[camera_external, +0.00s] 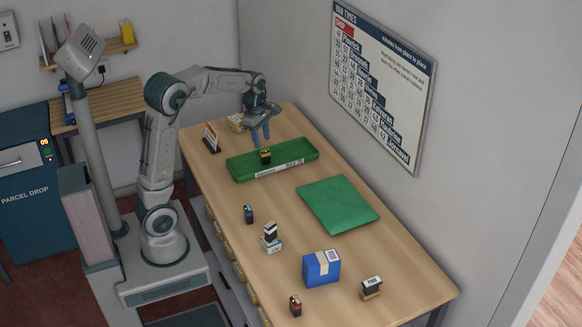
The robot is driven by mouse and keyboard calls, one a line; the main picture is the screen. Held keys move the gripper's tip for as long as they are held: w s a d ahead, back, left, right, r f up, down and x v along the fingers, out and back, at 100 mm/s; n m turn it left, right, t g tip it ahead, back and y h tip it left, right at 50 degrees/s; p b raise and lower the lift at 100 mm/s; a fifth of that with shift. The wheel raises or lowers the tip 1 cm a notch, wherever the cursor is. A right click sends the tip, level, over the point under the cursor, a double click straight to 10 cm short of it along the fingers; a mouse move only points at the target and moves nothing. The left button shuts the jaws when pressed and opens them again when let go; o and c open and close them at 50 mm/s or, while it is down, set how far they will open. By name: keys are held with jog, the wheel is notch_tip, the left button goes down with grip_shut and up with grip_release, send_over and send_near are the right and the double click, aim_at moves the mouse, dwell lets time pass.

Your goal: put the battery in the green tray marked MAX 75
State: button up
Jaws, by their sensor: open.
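The green tray (301,158) lies on the far half of the counter, with a white label on its front wall that ends in what looks like MAX 75. A small black and yellow block (265,157), which looks like the battery, stands inside the tray, left of its middle. My gripper (261,136) points down just above this block, with its blue fingers apart and nothing between them. The block appears clear of the fingers.
A blue box (321,268), a blue-black block (248,214), a red-black block (295,305) and small stacked items (271,239) stand nearer. A small sign (211,138) stands left of the tray.

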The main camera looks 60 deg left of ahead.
jog(key=s+d+m+t, duration=0.2)
jog(key=s+d+m, duration=1.4)
jog(key=m, duration=0.8)
jog(key=shift+s+f+m+y, duration=0.15)
jog(key=shift+s+m+y, duration=0.2)
jog(key=shift+s, duration=0.8)
